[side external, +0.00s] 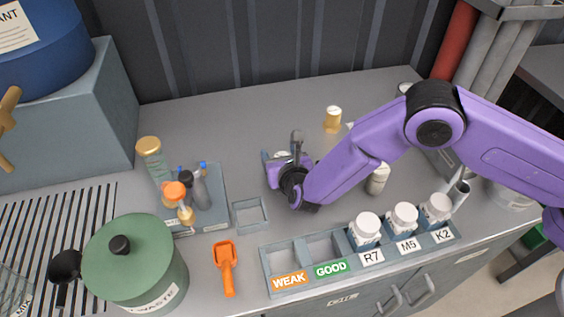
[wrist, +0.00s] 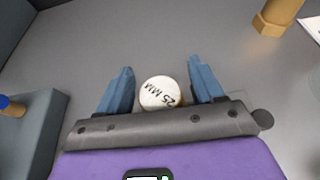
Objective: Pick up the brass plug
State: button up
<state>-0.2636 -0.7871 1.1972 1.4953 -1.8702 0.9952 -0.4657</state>
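A round plug with a white top marked "25 MM" and a thin tan rim (wrist: 160,92) sits between the two blue fingers of my gripper (wrist: 162,88) in the wrist view. Gaps show on both sides of it, so my gripper is open around it. In the side view, my gripper (side external: 287,160) is low over the middle of the counter, and the plug there is mostly hidden by it. A second brass-coloured piece (side external: 332,119) stands behind and to the right of my gripper. It also shows at the top right of the wrist view (wrist: 278,18).
A rack with bins marked WEAK and GOOD and several white-capped bottles (side external: 367,228) lies along the front. A grey block with bottles (side external: 208,190), an empty square tray (side external: 250,214), an orange scoop (side external: 226,268) and a green pot (side external: 135,262) stand left.

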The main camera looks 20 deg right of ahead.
jog(key=c, duration=1)
jog(key=shift+r, duration=0.15)
jog(key=shift+c, duration=0.2)
